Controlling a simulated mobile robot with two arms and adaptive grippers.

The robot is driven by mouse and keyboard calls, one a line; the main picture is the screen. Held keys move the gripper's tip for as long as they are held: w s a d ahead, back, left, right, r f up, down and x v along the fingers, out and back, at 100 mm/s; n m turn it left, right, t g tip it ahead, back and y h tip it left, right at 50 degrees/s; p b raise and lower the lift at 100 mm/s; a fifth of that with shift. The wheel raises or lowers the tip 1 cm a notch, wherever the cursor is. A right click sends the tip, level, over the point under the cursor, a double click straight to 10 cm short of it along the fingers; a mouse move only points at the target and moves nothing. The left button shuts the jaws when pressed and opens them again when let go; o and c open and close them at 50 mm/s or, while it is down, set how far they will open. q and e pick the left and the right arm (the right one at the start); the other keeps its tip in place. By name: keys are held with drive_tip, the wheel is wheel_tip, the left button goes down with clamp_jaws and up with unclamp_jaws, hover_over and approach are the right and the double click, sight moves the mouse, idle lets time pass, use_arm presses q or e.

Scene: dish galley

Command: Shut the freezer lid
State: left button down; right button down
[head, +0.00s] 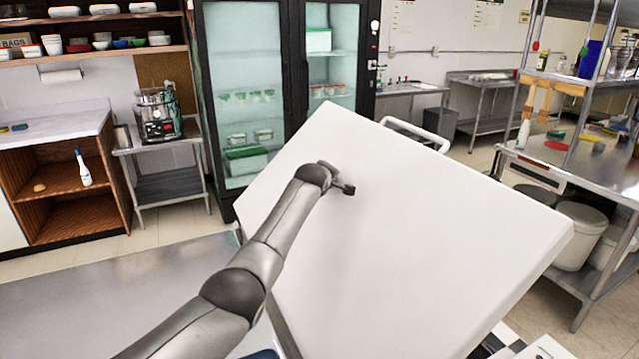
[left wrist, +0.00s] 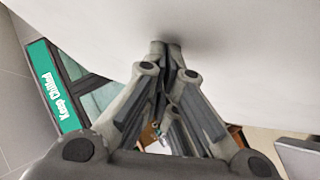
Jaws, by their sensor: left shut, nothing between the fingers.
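The freezer lid (head: 420,210) is a large white slab that stands open at a tilt in the middle of the head view. My left arm reaches in from the lower left, and my left gripper (head: 347,189) is at the lid's broad face, in its upper left part. In the left wrist view the gripper (left wrist: 167,45) is shut and empty, its fingertips at the white lid surface (left wrist: 235,45); whether they press on it is hard to tell. A white bar handle (head: 415,132) shows at the lid's far edge. My right gripper is not in view.
A glass-door fridge (head: 250,100) stands behind the lid. A steel rack (head: 590,180) with bins below is at the right. A small table with a black-and-silver appliance (head: 160,115) and a wooden cabinet (head: 70,185) are at the left.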

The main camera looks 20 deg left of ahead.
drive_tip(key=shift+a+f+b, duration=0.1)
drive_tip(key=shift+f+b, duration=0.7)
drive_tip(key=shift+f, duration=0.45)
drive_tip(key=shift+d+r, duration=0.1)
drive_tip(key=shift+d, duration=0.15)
